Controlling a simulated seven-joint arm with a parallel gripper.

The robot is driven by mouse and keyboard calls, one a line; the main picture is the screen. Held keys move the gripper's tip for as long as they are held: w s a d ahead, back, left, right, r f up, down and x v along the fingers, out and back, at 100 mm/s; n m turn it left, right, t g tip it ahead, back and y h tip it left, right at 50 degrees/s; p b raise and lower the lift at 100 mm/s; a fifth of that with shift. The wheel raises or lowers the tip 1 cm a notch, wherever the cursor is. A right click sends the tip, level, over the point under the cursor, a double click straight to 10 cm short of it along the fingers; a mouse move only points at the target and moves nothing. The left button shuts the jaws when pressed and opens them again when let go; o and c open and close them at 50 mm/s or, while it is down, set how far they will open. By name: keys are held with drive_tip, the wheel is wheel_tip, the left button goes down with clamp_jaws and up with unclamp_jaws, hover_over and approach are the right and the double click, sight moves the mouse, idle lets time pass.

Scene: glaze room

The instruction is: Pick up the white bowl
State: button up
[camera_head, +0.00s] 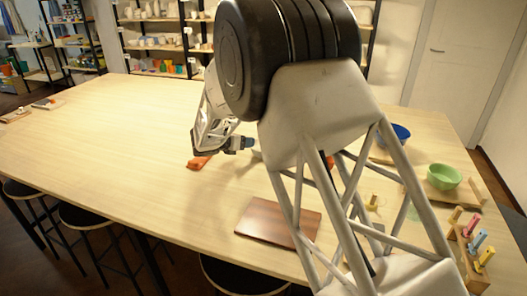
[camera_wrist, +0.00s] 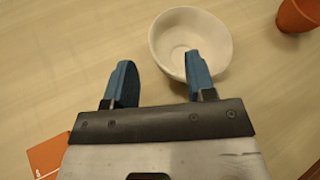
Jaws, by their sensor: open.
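The white bowl (camera_wrist: 174,32) stands upright and empty on the table in the wrist view, at the top middle. I cannot make it out in the head view, where my arm covers much of the table. My gripper (camera_wrist: 160,64) is open, with two blue fingers and nothing between them. In the picture the right finger overlaps the bowl's near part, and the left finger is left of the bowl's rim. I cannot tell how high the fingers are above it. In the head view my gripper (camera_head: 246,143) is over the table's middle.
A terracotta pot (camera_wrist: 298,15) stands right of the bowl. An orange flat piece (camera_wrist: 48,157) lies at lower left. A brown board (camera_head: 276,222) lies near the front edge. A green bowl (camera_head: 443,177), a blue bowl (camera_head: 402,132) and a wooden rack (camera_head: 466,246) are at right. The table's left is mostly clear.

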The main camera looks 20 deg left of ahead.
drive_tip(key=shift+x, duration=2.6)
drive_tip(key=shift+c, duration=0.2)
clamp_jaws()
